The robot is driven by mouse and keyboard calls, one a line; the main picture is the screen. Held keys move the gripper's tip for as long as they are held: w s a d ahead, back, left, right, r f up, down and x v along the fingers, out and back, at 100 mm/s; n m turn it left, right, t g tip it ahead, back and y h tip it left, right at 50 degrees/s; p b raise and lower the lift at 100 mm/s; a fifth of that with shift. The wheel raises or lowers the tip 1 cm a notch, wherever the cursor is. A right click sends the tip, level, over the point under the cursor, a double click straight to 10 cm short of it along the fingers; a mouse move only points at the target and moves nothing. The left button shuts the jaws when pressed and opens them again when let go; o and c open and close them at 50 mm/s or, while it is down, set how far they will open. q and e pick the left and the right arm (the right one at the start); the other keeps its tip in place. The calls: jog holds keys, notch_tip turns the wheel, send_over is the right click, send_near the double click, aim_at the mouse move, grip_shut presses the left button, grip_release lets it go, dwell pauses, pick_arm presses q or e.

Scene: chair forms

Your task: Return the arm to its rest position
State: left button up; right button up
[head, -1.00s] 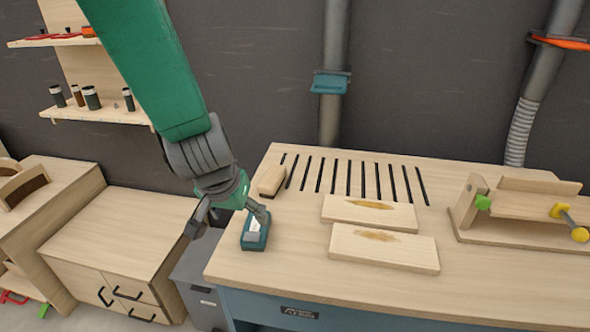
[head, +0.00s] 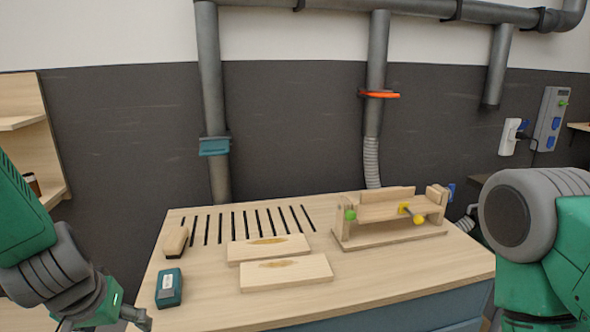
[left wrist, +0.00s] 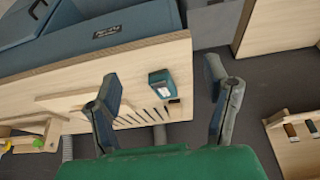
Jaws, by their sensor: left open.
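My left arm comes in at the left edge of the head view, and its gripper is mostly cut off at the bottom. In the left wrist view my left gripper (left wrist: 164,95) is open, its two fingers wide apart with nothing between them touching. The teal box-shaped tool (head: 169,288) rests on the workbench (head: 370,275) near its left edge, apart from the gripper. It also shows in the left wrist view (left wrist: 160,83), farther off between the fingers. My right arm shows at the right edge of the head view; its gripper is out of view.
Two stained boards (head: 290,273) lie mid-bench, with a wooden block (head: 175,241) beside the slots. A wooden clamping fixture (head: 390,218) stands at the right. Shelves (head: 40,130) stand at the far left. The front right of the bench is clear.

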pick_arm(q)
jog(key=s+f+m+g+b, duration=0.1)
jog(key=s+f+g+b, duration=0.1)
jog(key=s+f, duration=0.9)
jog(key=s+d+f+m+g+h+b, duration=0.1)
jog(key=s+f+b, duration=0.3)
jog(key=s+f, duration=0.8)
notch_tip(320, 180, down, 8)
jog(key=shift+s+d+f+m+g+b, duration=0.15)
jog(key=shift+m+g+b, duration=0.25)
jog(key=shift+m, duration=0.2)
pick_arm(e)
notch_tip(320, 180, down, 6)
jog(key=shift+s+a+f, duration=0.2)
jog(key=shift+s+f, duration=0.05)
jog(key=shift+s, duration=0.15)
pick_arm(q)
jog(key=shift+d, duration=0.15)
pick_arm(e)
jog(key=shift+d, duration=0.2)
pick_arm(q)
jog(key=shift+o, duration=0.5)
pick_arm(e)
jog(key=shift+a, duration=0.1)
